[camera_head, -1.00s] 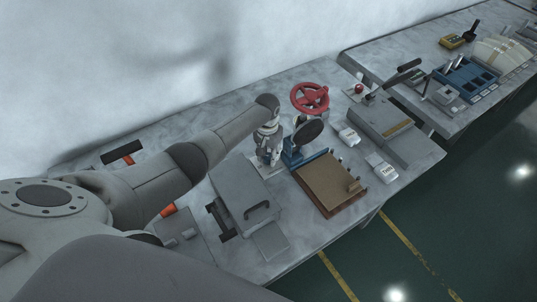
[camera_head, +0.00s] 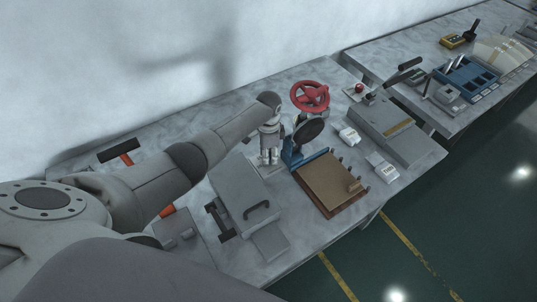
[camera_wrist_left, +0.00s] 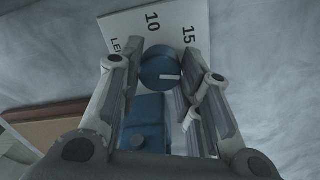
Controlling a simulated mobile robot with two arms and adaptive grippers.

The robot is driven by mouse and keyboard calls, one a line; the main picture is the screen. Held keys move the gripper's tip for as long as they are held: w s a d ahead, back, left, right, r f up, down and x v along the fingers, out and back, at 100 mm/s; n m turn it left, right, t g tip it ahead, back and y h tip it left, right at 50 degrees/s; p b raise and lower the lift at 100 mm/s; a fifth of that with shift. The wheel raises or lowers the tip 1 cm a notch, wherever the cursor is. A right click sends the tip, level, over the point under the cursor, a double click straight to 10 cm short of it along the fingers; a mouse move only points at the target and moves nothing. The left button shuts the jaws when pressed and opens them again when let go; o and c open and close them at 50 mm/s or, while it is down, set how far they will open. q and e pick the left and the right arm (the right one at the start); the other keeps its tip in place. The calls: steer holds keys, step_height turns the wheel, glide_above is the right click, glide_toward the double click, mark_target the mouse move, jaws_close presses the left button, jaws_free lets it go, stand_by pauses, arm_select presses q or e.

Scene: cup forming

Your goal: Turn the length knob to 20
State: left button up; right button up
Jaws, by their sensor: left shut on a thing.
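The length knob (camera_wrist_left: 160,68) is a round blue knob with a white pointer line. It sits between the fingers of my left gripper (camera_wrist_left: 160,65), which is shut on it. The pointer points to the right in the left wrist view. The white dial plate (camera_wrist_left: 125,30) shows 10 and 15 and part of a word starting with "LE". Any further numbers are hidden behind the right-hand finger. In the head view my left gripper (camera_head: 269,160) points down over the bench and hides the knob. My right gripper is not in view.
A blue device with a brown board (camera_head: 328,182) stands just right of the gripper, with a red handwheel (camera_head: 310,96) behind it. A grey box with a handle (camera_head: 245,195) is at its front left. A grey machine (camera_head: 393,132) stands further right.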

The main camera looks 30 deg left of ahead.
arm_select(q)
steer(key=shift+m, duration=1.6)
steer(key=o, duration=0.8)
steer(key=shift+c, duration=0.2)
step_height(320, 180, up, 12)
steer(key=shift+w, duration=0.15)
steer(key=shift+f, duration=0.15)
